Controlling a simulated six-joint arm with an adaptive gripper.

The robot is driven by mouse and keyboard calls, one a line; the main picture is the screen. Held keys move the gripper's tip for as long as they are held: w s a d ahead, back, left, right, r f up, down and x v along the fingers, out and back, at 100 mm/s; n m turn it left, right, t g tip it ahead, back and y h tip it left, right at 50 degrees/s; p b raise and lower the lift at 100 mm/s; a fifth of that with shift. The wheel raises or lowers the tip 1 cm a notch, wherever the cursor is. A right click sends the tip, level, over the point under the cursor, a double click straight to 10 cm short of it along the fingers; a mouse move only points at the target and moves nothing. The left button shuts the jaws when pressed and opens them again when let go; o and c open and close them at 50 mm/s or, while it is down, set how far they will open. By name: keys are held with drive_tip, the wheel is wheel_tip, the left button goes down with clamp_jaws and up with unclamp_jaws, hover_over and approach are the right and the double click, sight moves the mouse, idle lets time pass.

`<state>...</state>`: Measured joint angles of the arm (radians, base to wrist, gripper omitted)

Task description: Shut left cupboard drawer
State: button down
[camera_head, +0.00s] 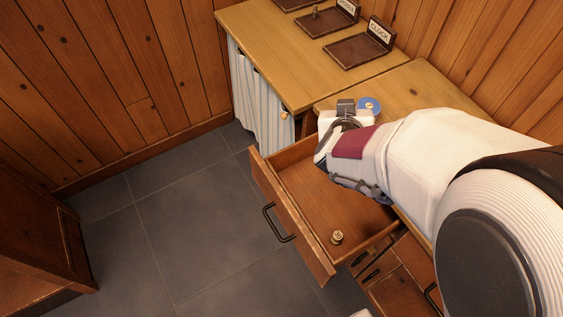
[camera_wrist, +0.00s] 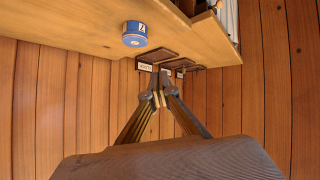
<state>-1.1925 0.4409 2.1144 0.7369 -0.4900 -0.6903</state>
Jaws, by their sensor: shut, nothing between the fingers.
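The left cupboard drawer (camera_head: 290,218) is pulled well out, its front panel and dark bar handle (camera_head: 277,223) facing the floor at lower left. A small brass-coloured spool (camera_head: 337,237) stands inside it, near its front right corner. My gripper (camera_wrist: 156,93) is shut and empty in the wrist view, its fingertips together. In the head view my wrist is above the drawer's back part and the counter edge; my arm hides the fingers and part of the drawer. The drawer does not show clearly in the wrist view.
A blue spool (camera_head: 369,106) lies on the wooden counter (camera_head: 420,88) beside my wrist; it also shows in the wrist view (camera_wrist: 134,35). Labelled trays (camera_head: 357,52) stand farther back. A curtain (camera_head: 262,100) hangs at left. Open floor (camera_head: 190,220) lies before the drawer.

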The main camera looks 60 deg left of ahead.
drive_tip(key=s+a+f+n, duration=0.2)
drive_tip(key=s+a+f, duration=0.4)
drive_tip(key=s+f, duration=0.15)
drive_tip(key=n+t+y, duration=0.1)
drive_tip(key=n+t, duration=0.1)
drive_tip(key=n, duration=0.1)
hover_over(262, 181)
drive_tip(key=w, duration=0.2)
drive_tip(key=f, duration=0.7)
drive_tip(key=shift+s+d+f, duration=0.1)
drive_tip(key=shift+s+f, duration=0.1)
drive_tip(key=shift+f, duration=0.05)
drive_tip(key=s+d+f+n+t+y, duration=0.1)
drive_tip(key=s+d+f+n, duration=0.3)
drive_tip(key=s+f, duration=0.3)
drive_tip(key=s+d+f+n+t+y, duration=0.1)
drive_tip(key=s+d+f+n+y, duration=0.1)
drive_tip(key=s+d+f+n, duration=0.3)
drive_tip(key=s+f+n, duration=0.1)
drive_tip(key=s+f, duration=0.1)
drive_tip(key=s, duration=0.1)
drive_tip(key=shift+s+d+t+y, duration=0.3)
drive_tip(key=shift+s+t, duration=0.1)
drive_tip(key=shift+w+a+f, duration=0.1)
drive_tip(key=shift+w+a, duration=0.05)
